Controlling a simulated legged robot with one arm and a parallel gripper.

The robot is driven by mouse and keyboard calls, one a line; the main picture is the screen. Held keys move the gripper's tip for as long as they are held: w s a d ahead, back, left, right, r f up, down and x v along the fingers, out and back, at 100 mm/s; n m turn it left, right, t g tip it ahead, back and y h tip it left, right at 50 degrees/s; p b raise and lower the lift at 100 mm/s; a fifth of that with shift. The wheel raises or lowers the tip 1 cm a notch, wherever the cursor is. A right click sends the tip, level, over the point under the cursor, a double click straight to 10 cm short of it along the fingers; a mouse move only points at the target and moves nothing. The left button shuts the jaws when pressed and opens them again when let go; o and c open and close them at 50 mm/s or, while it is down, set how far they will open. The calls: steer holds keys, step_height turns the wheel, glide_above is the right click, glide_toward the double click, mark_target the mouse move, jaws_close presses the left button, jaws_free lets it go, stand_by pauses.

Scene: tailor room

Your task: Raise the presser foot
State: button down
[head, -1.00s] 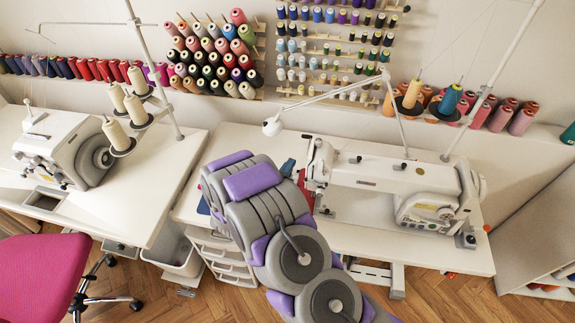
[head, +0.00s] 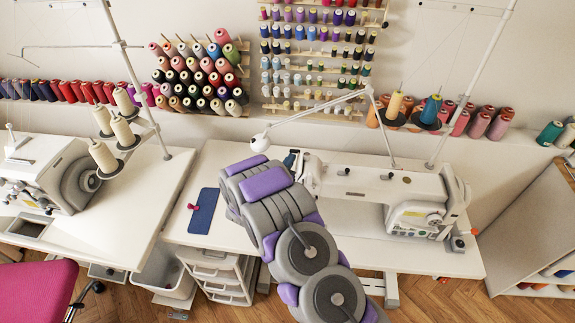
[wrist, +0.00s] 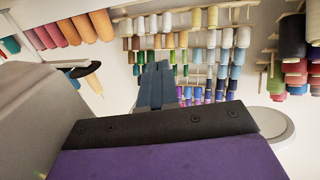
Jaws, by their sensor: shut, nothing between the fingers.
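The white sewing machine (head: 375,190) stands on the right table. Its needle end, at its left, is partly behind my arm, and the presser foot and its lever cannot be made out. My grey and purple arm reaches up from the bottom of the head view to just left of that end. My gripper (head: 291,160) shows there only as a small dark blue tip. In the wrist view, which looks upside down, the narrow blue-grey fingers of my gripper (wrist: 158,84) are together and empty, pointing towards the thread wall. A pale grey body at left, likely the sewing machine (wrist: 40,110), is close by.
A blue mat (head: 204,211) with a red item lies on the left of the table. A second machine (head: 45,175) stands further left. Thread racks (head: 310,70) line the wall behind.

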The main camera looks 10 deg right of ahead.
steer(key=shift+w+d+r, duration=0.2)
steer(key=shift+w+r, duration=0.1)
stand_by(0.5)
steer(key=s+a+f+b, duration=0.1)
steer(key=s+a+f, duration=0.1)
steer(key=s, duration=0.4)
steer(key=shift+s+a+f, duration=0.15)
steer(key=shift+s+f, duration=0.15)
steer(key=shift+f, duration=0.2)
stand_by(0.5)
